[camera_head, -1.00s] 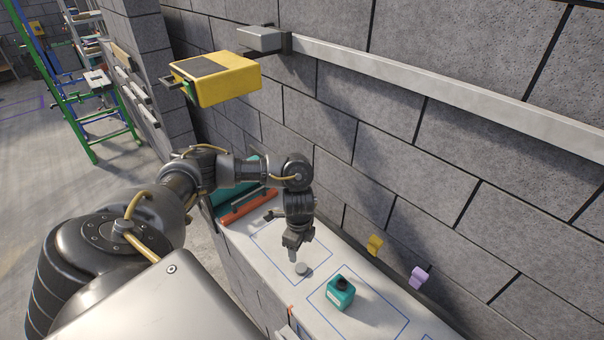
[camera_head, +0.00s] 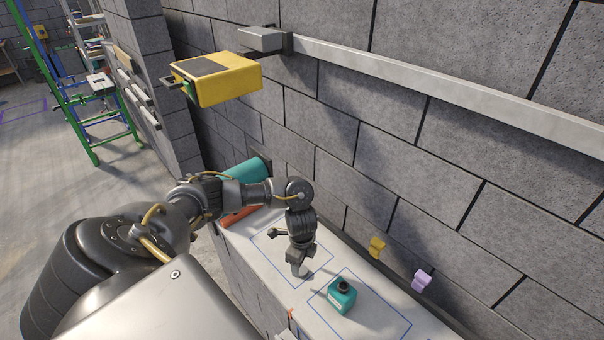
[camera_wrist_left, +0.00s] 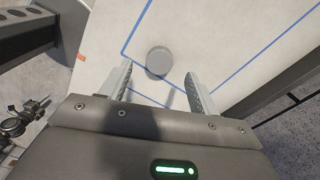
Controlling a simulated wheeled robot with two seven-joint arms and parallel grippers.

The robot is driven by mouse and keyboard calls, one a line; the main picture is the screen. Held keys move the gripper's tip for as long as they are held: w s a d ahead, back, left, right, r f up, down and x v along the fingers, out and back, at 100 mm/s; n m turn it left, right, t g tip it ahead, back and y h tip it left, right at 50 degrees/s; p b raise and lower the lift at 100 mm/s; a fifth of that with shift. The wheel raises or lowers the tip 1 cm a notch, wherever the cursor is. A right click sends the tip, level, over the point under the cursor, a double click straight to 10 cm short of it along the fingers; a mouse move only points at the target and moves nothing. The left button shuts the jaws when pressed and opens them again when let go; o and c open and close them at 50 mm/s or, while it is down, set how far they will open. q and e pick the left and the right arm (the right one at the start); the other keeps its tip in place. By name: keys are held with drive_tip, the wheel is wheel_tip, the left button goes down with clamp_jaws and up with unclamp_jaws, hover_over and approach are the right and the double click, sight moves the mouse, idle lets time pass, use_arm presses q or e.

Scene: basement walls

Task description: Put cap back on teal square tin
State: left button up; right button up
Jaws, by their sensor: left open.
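The teal square tin (camera_head: 341,298) stands upright on the pale ledge, its dark neck facing up. My left gripper (camera_head: 298,272) points down at the ledge, left of the tin in the head view. In the left wrist view my left gripper (camera_wrist_left: 157,74) is open, with nothing held. A round grey cap (camera_wrist_left: 158,62) lies on the ledge just ahead of the fingers, roughly midway between them. In the head view the gripper largely hides the cap. The tin is not in the wrist view. My right gripper is not in view.
Blue outlines mark the pale ledge (camera_head: 375,322). A block wall rises behind it, with a yellow clip (camera_head: 377,247) and a lilac clip (camera_head: 422,281) at its foot. A teal cylinder (camera_head: 246,173) and an orange bar (camera_head: 238,216) are behind my arm. A yellow box (camera_head: 217,79) is above.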

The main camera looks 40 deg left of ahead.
sight(302, 270)
use_arm(q)
drive_tip(key=shift+d+f, duration=0.1)
drive_tip(key=shift+f, duration=1.85)
drive_tip(key=shift+c, duration=1.2)
drive_tip(key=c, duration=0.8)
drive_tip(key=shift+r, duration=0.1)
